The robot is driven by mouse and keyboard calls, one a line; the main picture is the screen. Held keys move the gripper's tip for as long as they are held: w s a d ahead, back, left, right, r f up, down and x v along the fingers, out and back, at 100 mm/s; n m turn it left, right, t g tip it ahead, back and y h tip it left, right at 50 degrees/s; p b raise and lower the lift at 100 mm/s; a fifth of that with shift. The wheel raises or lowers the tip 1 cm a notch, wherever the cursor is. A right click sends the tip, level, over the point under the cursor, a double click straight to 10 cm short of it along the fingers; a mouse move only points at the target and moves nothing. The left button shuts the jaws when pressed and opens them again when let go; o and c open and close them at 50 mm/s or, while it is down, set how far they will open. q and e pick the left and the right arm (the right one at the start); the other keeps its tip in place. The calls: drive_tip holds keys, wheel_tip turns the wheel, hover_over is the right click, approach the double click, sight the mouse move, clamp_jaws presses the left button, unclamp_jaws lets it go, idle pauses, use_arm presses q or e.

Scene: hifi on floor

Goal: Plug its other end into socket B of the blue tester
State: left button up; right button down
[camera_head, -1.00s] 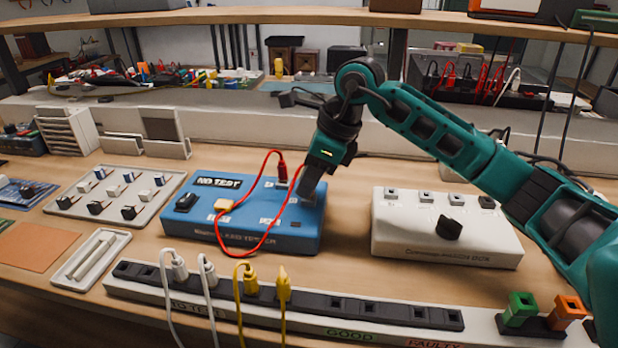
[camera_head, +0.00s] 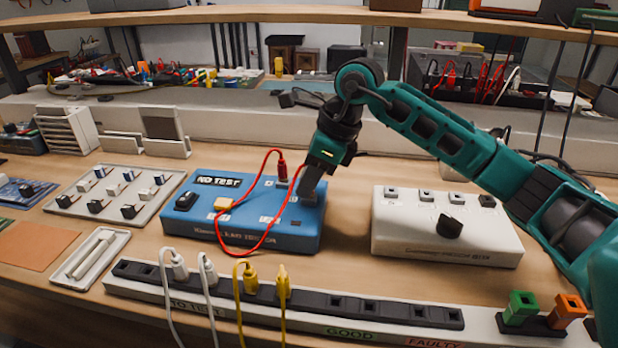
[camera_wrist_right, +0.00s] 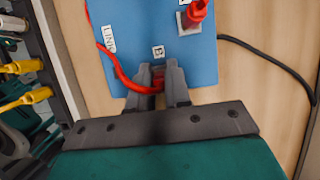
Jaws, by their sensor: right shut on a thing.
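The blue tester (camera_head: 200,228) stands on the bench, left of centre, with a small display reading "NO TEST". One red plug (camera_head: 282,170) stands upright in a socket near its back edge; it also shows in the right wrist view (camera_wrist_right: 196,12). The red cable (camera_head: 268,236) loops from it across the tester's top. My right gripper (camera_head: 308,198) is over the tester's right side. In the right wrist view, its fingers (camera_wrist_right: 164,85) are shut on the cable's other red plug (camera_wrist_right: 158,76), beside the label "B". The fingers hide how deep this plug sits. My left gripper is not in view.
A white box with a dark knob (camera_head: 449,227) stands to the right. A long socket strip (camera_head: 345,303) with white and yellow plugs lies in front. A tray of switches (camera_head: 62,206) is at left. Orange and green blocks (camera_head: 565,309) stand front right.

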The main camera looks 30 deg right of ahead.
idle(0.6)
drive_tip(key=c, duration=1)
unclamp_jaws()
drive_tip(key=p+v, duration=0.2)
drive_tip(key=v, duration=0.3)
drive_tip(key=a+p+v, duration=0.1)
drive_tip(key=p+v, duration=0.1)
drive_tip(key=v, duration=0.4)
drive_tip(key=w+p+v, duration=0.1)
drive_tip(key=p+v, duration=0.1)
drive_tip(key=v, duration=0.4)
drive_tip(key=shift+a+r, duration=0.1)
drive_tip(key=shift+r, duration=0.5)
